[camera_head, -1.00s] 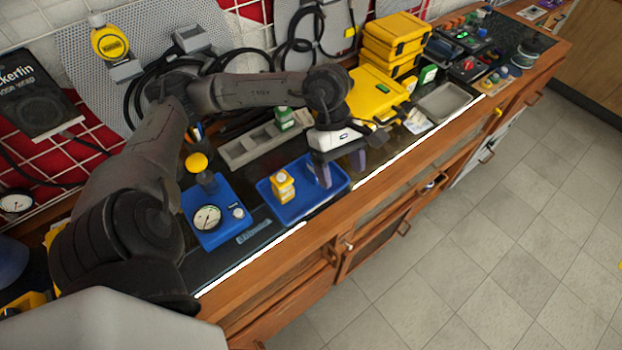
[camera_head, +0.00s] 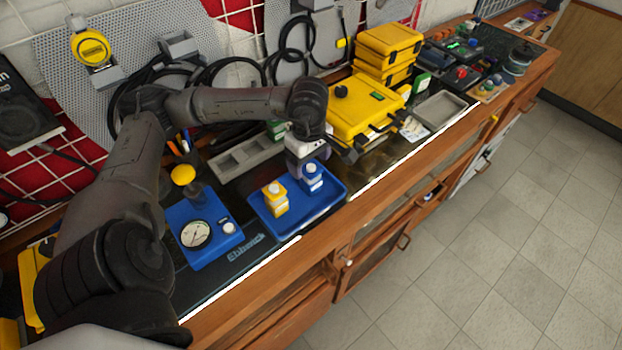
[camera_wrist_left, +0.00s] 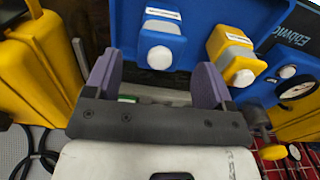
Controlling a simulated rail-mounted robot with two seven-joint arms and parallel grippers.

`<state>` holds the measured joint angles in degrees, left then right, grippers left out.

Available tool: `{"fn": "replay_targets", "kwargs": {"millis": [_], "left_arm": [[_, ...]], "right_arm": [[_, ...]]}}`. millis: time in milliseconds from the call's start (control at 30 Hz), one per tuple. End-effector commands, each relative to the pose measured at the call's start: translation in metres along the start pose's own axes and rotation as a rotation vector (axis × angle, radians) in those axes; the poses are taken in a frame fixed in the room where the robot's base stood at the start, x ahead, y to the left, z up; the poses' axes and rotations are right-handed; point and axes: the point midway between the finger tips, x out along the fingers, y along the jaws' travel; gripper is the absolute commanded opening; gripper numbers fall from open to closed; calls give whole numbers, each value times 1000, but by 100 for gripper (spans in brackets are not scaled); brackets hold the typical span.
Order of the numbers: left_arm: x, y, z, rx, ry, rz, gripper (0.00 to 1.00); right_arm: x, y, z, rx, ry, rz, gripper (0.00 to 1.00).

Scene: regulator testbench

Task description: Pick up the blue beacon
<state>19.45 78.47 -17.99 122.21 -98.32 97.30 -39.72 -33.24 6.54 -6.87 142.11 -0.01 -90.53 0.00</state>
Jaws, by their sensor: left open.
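The blue beacon (camera_head: 313,177), a blue and white block with a white knob, stands upright in the blue tray (camera_head: 334,202). In the left wrist view the beacon (camera_wrist_left: 163,38) lies just beyond the fingertips, roughly midway between them. A matching yellow beacon (camera_head: 274,199) stands beside it in the tray, and it also shows in the left wrist view (camera_wrist_left: 231,52). My left gripper (camera_head: 304,160) is just behind the blue beacon in the head view. Its purple fingers (camera_wrist_left: 157,68) are apart and empty. My right gripper is not in view.
A blue gauge box (camera_head: 211,241) with a yellow-topped knob behind it stands left of the tray. A grey compartment tray (camera_head: 243,161) lies behind. A yellow case (camera_head: 362,108) is at the right. The bench's front edge is close to the tray.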

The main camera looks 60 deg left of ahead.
Motion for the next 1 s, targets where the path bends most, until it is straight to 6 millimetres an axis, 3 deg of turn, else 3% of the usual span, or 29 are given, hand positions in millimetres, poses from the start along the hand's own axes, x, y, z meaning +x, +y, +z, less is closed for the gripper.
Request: {"fn": "replay_targets", "kwargs": {"millis": [167, 533, 867, 1000], "left_arm": [[8, 0, 1, 0, -1, -1, 77], [50, 1, 6, -1, -1, -3, 77], [56, 1, 5, -1, 0, 0, 77], [56, 1, 5, -1, 0, 0, 65]], "right_arm": [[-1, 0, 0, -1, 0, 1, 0], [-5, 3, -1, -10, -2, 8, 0], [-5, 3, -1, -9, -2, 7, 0], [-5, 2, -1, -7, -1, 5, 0]]}}
